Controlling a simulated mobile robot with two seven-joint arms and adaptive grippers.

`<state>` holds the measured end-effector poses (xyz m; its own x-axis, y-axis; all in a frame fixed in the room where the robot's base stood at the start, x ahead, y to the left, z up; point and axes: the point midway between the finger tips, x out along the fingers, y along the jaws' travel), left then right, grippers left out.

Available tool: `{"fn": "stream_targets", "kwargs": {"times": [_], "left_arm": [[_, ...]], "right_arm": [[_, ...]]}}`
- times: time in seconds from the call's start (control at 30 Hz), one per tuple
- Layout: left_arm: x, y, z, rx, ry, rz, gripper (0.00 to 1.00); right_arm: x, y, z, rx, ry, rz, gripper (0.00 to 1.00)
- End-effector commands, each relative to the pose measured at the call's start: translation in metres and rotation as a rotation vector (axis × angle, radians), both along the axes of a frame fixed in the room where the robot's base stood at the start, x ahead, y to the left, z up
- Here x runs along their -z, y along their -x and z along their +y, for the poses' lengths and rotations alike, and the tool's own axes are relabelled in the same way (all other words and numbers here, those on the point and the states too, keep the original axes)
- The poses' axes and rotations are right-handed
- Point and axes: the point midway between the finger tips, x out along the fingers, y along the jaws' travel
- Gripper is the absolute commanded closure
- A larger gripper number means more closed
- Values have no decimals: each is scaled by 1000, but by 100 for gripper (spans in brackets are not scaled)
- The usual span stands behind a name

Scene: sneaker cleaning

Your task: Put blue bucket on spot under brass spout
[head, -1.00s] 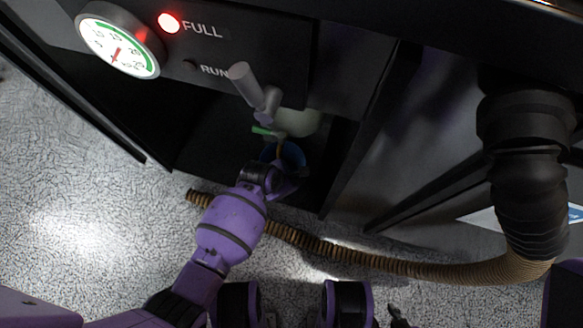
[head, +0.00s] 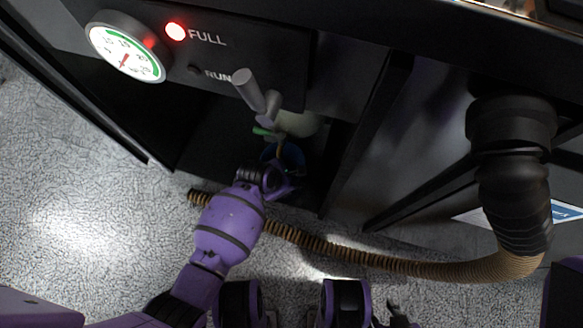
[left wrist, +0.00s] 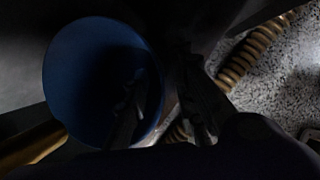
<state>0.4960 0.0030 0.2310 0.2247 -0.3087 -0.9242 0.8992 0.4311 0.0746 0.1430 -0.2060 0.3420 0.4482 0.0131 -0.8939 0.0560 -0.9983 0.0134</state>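The blue bucket (head: 292,156) stands in the dark cabinet opening in the head view, partly hidden by my left arm. A small yellowish piece, likely the brass spout (head: 279,150), shows just above it. In the left wrist view the bucket (left wrist: 75,75) fills the left half, mouth facing the camera. My left gripper (left wrist: 163,105) straddles its rim: one finger is inside the mouth, the other outside, with a gap between them. Contact with the wall is unclear. My right gripper (head: 400,315) is at the bottom edge, its finger state unclear. The spot under the spout is hidden.
A green lever (head: 263,131) and pale rounded vessel (head: 300,124) sit above the bucket. A grey handle (head: 250,90) juts from the panel. A ribbed brown hose (head: 370,259) crosses the floor before the opening. The speckled floor (head: 80,220) at left is clear.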

Motion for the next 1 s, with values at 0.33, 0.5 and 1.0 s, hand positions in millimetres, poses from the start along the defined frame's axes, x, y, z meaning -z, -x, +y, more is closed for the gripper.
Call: {"fn": "stream_targets", "kwargs": {"times": [0.33,0.5,1.0], "left_arm": [[-74,15,22,-2,1,-4,77],[-90,20,28,-1,1,-3,77],[-92,22,30,0,1,0,77]], "right_arm": [[-49,-11,0,0,-1,-42,60],[-57,-14,0,1,0,-50,60],[-57,-14,0,2,-1,-50,60]]}}
